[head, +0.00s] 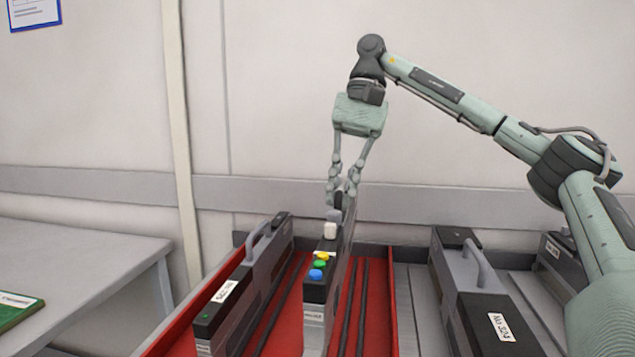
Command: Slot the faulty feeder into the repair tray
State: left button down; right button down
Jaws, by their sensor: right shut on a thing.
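My right gripper (343,196) points down and is shut on a dark grey feeder (318,291) near its far upper end. This feeder carries yellow, green, blue and white buttons on top and a pale label on its near end. It stands upright over the red tray (392,318), among dark rails. Its underside is hidden, so I cannot tell whether it is fully seated. Another feeder (243,284) with a handle and a white label stands in the left part of the red tray. My left gripper is not in view.
Right of the red tray, feeders (472,292) with handles and labels stand on a grey slotted surface (411,311). A grey table (90,252) at the left holds a green item (14,312). A wall (270,110) closes off the back.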

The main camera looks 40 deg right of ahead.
jog(key=shift+d+f, duration=0.1)
jog(key=shift+f, duration=2.15)
jog(key=shift+f+b, duration=0.55)
jog(key=shift+f, duration=0.1)
jog(key=shift+f+b, duration=0.6)
jog(key=shift+b, duration=0.1)
jog(key=shift+f+b, duration=0.3)
jog(key=shift+b, duration=0.05)
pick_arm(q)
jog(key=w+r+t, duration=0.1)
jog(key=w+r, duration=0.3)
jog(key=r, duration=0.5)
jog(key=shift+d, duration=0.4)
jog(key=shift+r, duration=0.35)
